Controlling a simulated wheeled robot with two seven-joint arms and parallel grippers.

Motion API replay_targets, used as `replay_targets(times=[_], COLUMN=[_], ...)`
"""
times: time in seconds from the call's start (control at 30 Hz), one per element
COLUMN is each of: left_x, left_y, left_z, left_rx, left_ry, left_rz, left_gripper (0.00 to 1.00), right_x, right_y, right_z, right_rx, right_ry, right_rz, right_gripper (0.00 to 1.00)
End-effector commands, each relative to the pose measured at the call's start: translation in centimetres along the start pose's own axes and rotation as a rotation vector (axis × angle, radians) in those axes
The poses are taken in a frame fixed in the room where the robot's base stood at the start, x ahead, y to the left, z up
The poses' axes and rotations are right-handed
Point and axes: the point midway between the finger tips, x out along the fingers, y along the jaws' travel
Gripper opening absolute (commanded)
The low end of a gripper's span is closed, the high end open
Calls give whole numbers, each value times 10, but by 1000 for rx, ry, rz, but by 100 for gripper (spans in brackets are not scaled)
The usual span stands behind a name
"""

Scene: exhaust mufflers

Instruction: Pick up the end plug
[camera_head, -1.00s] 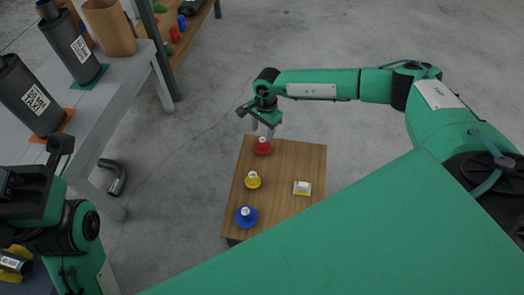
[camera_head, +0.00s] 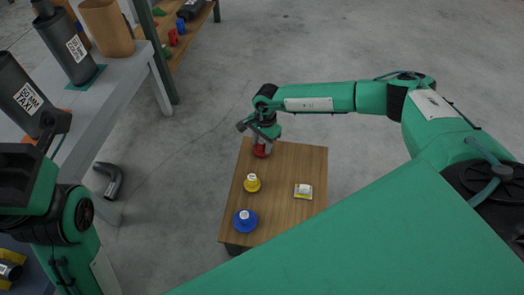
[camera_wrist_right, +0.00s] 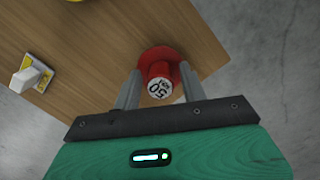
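Red end plug (camera_head: 261,151) stands at the far left corner of the small wooden table, with its white "50" top (camera_wrist_right: 159,88) facing the right wrist camera. A yellow plug (camera_head: 252,184) and a blue plug (camera_head: 245,220) stand nearer along the left edge. My right gripper (camera_head: 262,142) is over the red plug. In the wrist view its two grey fingers (camera_wrist_right: 160,88) are apart, one on each side of the red plug, with small gaps visible. My left gripper (camera_head: 50,135) is at the left edge by the grey bench; its fingers are not clear.
A pale block on a yellow-edged base (camera_head: 303,191) sits on the right half of the wooden table (camera_head: 290,225). A grey bench (camera_head: 118,85) at the left holds dark mufflers (camera_head: 68,48) and a brown cylinder (camera_head: 106,28). A dark bent pipe (camera_head: 110,180) lies on the floor.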

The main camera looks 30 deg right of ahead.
Motion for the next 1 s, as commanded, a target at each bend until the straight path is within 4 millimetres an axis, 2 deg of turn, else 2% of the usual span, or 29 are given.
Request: replay_targets(times=[0.03, 0.17, 0.2, 0.47, 0.67, 0.77, 0.87, 1.0], left_x=[0, 0, 0, 0, 5, 5, -4, -7], left_y=[0, 0, 0, 0, -2, -6, -13, -20], left_z=[0, 0, 0, 0, 0, 0, 2, 1], left_rx=[0, 0, 0, 0, 6, 15, 35, 57], left_ry=[0, 1, 1, 1, 3, -8, -42, -67], left_rz=[0, 0, 0, 0, -3, -10, -22, -35], left_gripper=[36, 36, 36, 36, 36, 36, 36, 36], right_x=[0, 0, 0, -1, -13, -27, -46, -80], right_y=[0, 0, 0, 0, 0, -1, -1, 0], right_z=[0, 0, 0, 0, 1, 3, 5, 9], right_rx=[0, 0, 0, 0, 1, 1, 1, 0], right_ry=[0, 0, 0, 0, 1, 0, 0, 0], right_rz=[0, 0, 0, 0, -1, -2, -3, -3], right_gripper=[32, 6, 3, 3, 3, 3, 3, 3])
